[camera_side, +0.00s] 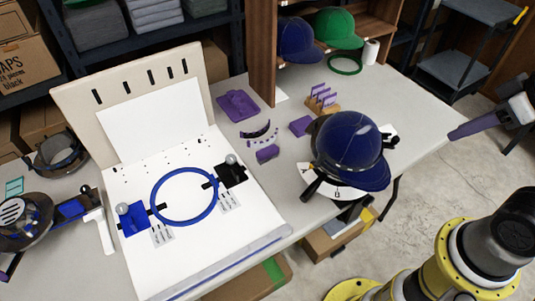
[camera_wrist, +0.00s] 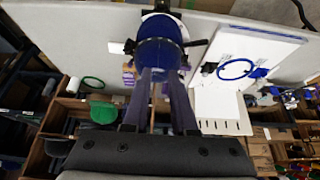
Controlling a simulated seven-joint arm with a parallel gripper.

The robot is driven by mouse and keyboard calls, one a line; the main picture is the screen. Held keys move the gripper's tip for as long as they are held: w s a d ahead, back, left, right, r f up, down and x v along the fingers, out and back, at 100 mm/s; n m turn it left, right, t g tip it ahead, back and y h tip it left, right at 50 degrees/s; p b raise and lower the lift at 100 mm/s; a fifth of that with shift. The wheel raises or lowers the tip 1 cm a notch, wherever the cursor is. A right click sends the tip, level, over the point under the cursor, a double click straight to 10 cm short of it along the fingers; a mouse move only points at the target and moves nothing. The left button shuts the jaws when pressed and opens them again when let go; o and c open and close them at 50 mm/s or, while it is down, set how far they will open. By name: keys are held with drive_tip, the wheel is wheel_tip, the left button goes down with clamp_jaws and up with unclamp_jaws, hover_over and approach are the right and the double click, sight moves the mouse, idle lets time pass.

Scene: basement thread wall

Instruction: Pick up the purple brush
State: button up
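Several small purple items lie on the grey table in the side view, and I cannot tell for sure which is the brush. A flat purple piece with a raised grip (camera_side: 238,105) lies behind the white board. A small purple block (camera_side: 267,153) lies nearer the front, beside curved purple strips (camera_side: 256,131). A purple square block (camera_side: 301,126) lies beside the blue cap. My gripper (camera_side: 458,132) is off the table's right side, raised and apart from all of these. In the wrist view my gripper (camera_wrist: 160,76) shows two separated fingers with nothing held between them.
A blue cap on a stand (camera_side: 350,145) stands right of the purple items. A wooden shelf (camera_side: 263,55) with a green cap (camera_side: 337,27) is behind. A white board (camera_side: 185,255) with a blue hoop (camera_side: 184,222) fills the left. The floor under my gripper is clear.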

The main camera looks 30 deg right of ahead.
drive_tip(key=o, duration=0.7)
